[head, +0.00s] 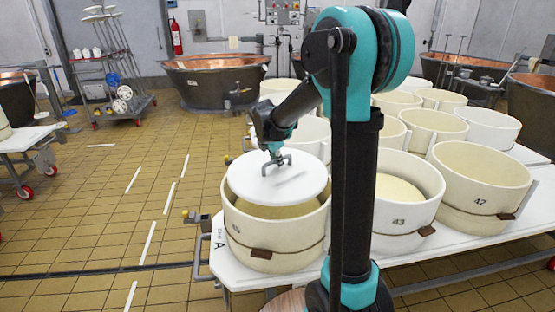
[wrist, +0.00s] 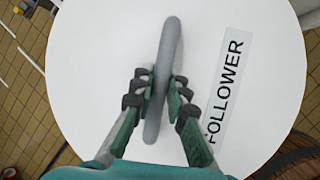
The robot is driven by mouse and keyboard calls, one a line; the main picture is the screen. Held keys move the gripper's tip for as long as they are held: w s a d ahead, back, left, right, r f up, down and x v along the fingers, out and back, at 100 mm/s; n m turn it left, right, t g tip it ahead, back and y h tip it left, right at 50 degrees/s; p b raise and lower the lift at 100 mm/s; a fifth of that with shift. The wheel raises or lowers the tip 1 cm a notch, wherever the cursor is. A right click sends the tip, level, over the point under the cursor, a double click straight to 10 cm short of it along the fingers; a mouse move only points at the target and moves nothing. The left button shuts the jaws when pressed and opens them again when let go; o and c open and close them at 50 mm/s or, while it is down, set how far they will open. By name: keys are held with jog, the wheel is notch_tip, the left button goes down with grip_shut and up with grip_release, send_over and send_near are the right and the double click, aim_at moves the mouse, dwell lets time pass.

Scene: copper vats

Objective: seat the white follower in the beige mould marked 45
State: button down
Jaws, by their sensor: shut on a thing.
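The white follower (head: 262,183) is a round disc with a grey handle, and in the head view it is just above the open top of a beige mould (head: 262,251) with a partly hidden number ending in 5. Its near edge looks a little above the rim, and the mould's yellowish contents show below it. In the wrist view the follower (wrist: 100,60) fills most of the picture and bears a "FOLLOWER" label. My gripper (wrist: 161,88) is shut on the follower's grey handle (wrist: 170,55); it also shows in the head view (head: 277,158).
The mould stands at the left corner of a white table (head: 450,257). Moulds marked 43 (head: 403,205) and 42 (head: 478,190) stand to the right, with several more behind. Copper vats (head: 215,80) and a rack (head: 110,70) are at the back.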

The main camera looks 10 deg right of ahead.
jog(key=shift+f, duration=7.35)
jog(key=shift+f, duration=0.85)
jog(key=c, duration=1.4)
grip_release()
jog(key=shift+c, duration=0.2)
